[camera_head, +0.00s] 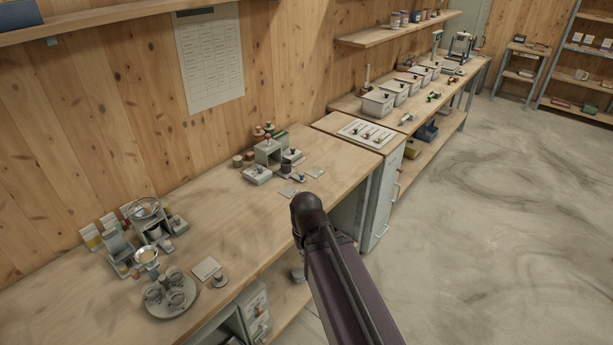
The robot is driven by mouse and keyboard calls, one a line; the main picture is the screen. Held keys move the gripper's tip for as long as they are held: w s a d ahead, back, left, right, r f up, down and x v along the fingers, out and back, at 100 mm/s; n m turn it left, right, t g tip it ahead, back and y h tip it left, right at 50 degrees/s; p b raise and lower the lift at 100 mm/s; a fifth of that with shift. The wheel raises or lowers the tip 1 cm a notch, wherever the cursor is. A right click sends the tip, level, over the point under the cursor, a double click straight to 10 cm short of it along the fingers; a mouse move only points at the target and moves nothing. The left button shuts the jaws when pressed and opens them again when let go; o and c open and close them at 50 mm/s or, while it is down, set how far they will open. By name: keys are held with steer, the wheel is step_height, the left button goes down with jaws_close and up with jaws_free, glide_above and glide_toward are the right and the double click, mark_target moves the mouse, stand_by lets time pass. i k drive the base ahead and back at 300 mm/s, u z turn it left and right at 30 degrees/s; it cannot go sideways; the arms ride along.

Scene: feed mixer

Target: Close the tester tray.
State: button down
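The likely tester is a small grey-green boxy device (268,153) on the long wooden bench in the camera_head view. A flat pale tray-like piece (257,175) with a dark knob sits at its front left. I cannot tell whether this piece is the tester tray, or whether it is attached to the device. A similar small piece (292,156) is at its right. My dark arm rises from the bottom of the picture and ends near the bench's front edge. My gripper is not visible.
The wooden bench (225,205) has bare room in its middle. A round tray (185,304) with cups and small machines stand at the left. Lidded boxes (378,103) line the back right. The floor (500,200) at the right is clear.

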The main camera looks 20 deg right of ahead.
mark_target(300, 178)
steer(key=z, duration=0.05)
steer(key=i, duration=1)
steer(key=u, duration=0.05)
